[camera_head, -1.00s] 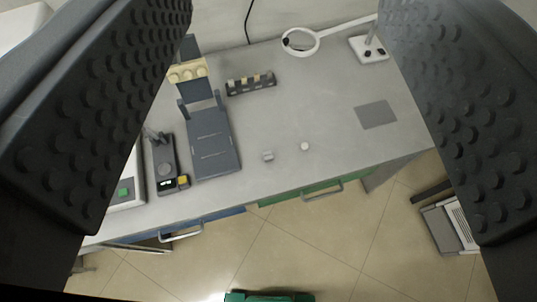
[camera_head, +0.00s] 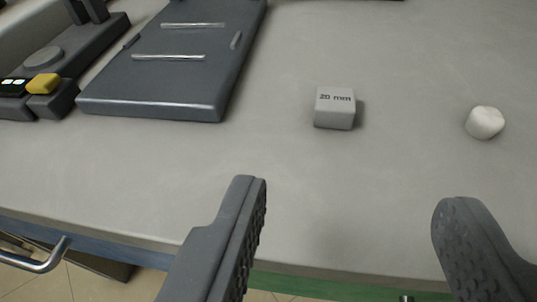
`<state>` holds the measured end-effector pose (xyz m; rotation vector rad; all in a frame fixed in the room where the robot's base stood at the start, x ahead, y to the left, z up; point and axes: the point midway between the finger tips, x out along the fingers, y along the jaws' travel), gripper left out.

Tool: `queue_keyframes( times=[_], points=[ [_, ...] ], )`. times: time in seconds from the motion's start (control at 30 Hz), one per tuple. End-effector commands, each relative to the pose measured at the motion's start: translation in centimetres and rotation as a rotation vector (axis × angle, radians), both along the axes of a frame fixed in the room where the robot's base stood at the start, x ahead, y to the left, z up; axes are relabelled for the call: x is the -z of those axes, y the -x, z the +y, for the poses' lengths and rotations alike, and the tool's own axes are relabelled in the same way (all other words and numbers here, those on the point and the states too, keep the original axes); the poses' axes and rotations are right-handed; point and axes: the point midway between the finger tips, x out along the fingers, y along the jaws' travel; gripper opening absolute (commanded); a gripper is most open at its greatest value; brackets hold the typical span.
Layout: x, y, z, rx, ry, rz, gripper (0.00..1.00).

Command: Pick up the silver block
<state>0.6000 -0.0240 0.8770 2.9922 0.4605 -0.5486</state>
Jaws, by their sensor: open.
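The silver block (camera_head: 334,108) is a small light-grey cube marked "20 mm" on its top. It sits upright on the grey bench top, a little right of the middle of the view. My gripper (camera_head: 350,195) is open and empty, with its two dark studded fingers wide apart at the bottom of the view. The block lies beyond the fingertips, between their lines, and nothing touches it.
A small white rounded piece (camera_head: 485,122) lies to the right of the block. A dark flat plate device (camera_head: 175,60) and a device with a yellow button (camera_head: 43,83) stand at left. The grey bench top (camera_head: 330,190) is clear around the block; its front edge runs below.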

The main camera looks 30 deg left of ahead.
Motion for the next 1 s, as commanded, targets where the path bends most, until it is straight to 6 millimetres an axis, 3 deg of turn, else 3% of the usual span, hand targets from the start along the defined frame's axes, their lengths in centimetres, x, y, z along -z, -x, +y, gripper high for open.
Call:
queue_keyframes(
  times=[0.17,0.6,1.0],
  points=[
    [1.0,-0.8,0.8,-0.008,-0.017,-0.011,0.53],
    [3.1,-6.3,2.4,-0.009,-0.012,-0.011,0.53],
    [3.9,-8.6,3.0,-0.007,-0.014,-0.013,0.53]
  ],
)
